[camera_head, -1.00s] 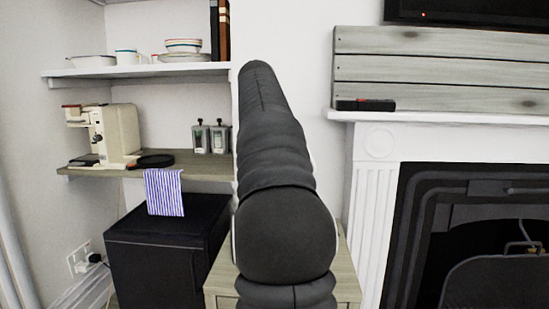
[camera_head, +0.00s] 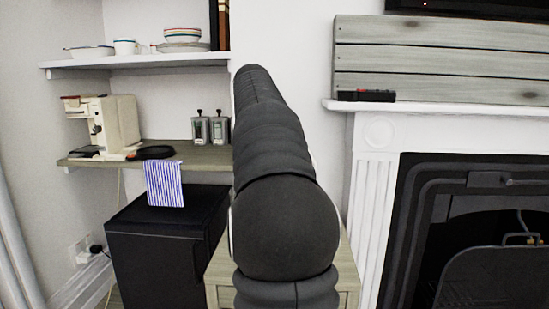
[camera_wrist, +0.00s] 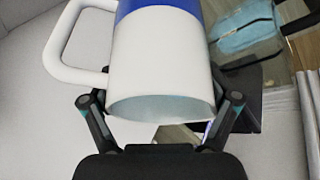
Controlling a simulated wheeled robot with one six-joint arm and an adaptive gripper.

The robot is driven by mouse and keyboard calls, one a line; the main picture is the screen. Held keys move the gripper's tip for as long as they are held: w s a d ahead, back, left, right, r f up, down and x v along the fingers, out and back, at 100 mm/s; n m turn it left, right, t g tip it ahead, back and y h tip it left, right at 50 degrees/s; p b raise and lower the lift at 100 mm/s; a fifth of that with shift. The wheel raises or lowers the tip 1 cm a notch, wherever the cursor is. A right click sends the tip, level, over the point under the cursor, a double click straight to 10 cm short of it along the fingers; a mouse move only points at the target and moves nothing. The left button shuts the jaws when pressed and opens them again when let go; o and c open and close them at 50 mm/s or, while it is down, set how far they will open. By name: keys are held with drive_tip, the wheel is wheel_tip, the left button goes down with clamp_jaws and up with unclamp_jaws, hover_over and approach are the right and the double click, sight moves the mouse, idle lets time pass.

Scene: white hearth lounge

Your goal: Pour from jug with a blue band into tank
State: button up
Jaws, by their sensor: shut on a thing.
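A white jug with a blue band (camera_wrist: 160,55) fills the middle of the wrist view. Its handle is on the left, and its open rim, with a pale bluish inside, faces the lower edge. My gripper (camera_wrist: 158,100) is shut on the jug, with one finger on each side of its body. A clear-sided container with something light blue in it (camera_wrist: 247,38) shows at the upper right, apart from the jug; I cannot tell whether it is the tank. In the head view my arm hides the gripper and the jug.
A black cabinet (camera_head: 160,245) stands below. Bowls (camera_head: 183,36) sit on the upper shelf. A fireplace (camera_head: 480,220) is at the right.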

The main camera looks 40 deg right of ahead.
drive_tip(key=shift+f, duration=0.1)
drive_tip(key=shift+r+g+h, duration=0.5)
drive_tip(key=shift+r+h, duration=0.05)
drive_tip(key=shift+h, duration=0.35)
drive_tip(key=shift+a+r+n+g+h, duration=0.15)
drive_tip(key=shift+r+n+g+h, duration=0.3)
drive_tip(key=shift+h, duration=0.15)
idle(1.5)
drive_tip(key=shift+w+a+r+n+g+h, duration=0.1)
drive_tip(key=shift+a+r+n+g+h, duration=0.2)
drive_tip(key=shift+h, duration=0.35)
drive_tip(key=shift+w+a+r+m+g+h, duration=0.1)
drive_tip(key=shift+r+g+h, duration=0.3)
drive_tip(key=shift+h, duration=0.25)
idle(3.6)
